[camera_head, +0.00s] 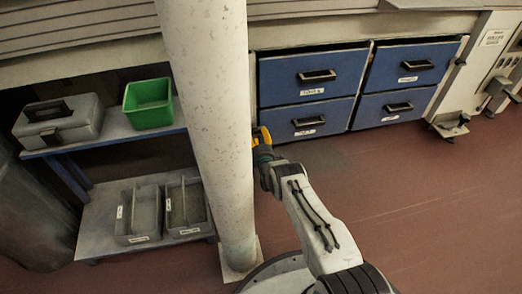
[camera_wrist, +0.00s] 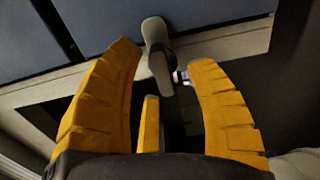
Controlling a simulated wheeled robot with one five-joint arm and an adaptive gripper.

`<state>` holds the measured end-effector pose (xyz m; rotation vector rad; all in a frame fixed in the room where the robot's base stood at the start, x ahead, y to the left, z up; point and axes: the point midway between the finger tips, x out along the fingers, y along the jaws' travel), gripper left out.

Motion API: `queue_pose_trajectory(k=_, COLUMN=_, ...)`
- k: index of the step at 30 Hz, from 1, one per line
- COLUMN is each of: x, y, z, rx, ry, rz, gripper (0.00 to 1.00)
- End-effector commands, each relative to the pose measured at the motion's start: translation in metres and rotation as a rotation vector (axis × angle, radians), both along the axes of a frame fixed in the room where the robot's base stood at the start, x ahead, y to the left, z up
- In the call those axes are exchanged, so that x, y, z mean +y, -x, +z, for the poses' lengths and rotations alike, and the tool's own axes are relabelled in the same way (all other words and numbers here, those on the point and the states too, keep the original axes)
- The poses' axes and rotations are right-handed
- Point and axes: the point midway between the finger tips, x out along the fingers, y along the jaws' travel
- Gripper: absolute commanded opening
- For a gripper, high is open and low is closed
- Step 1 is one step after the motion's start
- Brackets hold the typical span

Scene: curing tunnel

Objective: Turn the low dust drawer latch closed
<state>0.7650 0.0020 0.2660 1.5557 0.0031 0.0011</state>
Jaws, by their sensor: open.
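In the wrist view a grey, rounded lever (camera_wrist: 156,40), which looks like the latch, stands roughly upright in the picture in front of blue panels and a pale frame strip. My gripper (camera_wrist: 165,57) is open, with its yellow fingers on either side of the lever's lower part. I see gaps between the lever and both fingertips; contact is not clear. In the head view my gripper (camera_head: 260,136) is low by the left edge of the blue drawers (camera_head: 313,75), partly hidden by the pale pillar. I cannot make out the latch in that view.
The pale pillar (camera_head: 205,110) stands close left of my gripper. A shelf unit (camera_head: 105,143) with a green bin (camera_head: 148,103), a grey case (camera_head: 60,122) and grey trays (camera_head: 140,212) is further left. The red floor (camera_head: 420,200) is clear to the right.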

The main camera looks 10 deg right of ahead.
Motion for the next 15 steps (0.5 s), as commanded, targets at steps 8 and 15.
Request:
queue_pose_trajectory(k=8, x=0.000, y=0.022, z=0.001, rx=0.001, ry=0.000, rz=0.000, gripper=0.50)
queue_pose_trajectory(k=15, x=0.000, y=0.050, z=0.000, rx=0.003, ry=0.000, rz=0.000, gripper=0.50)
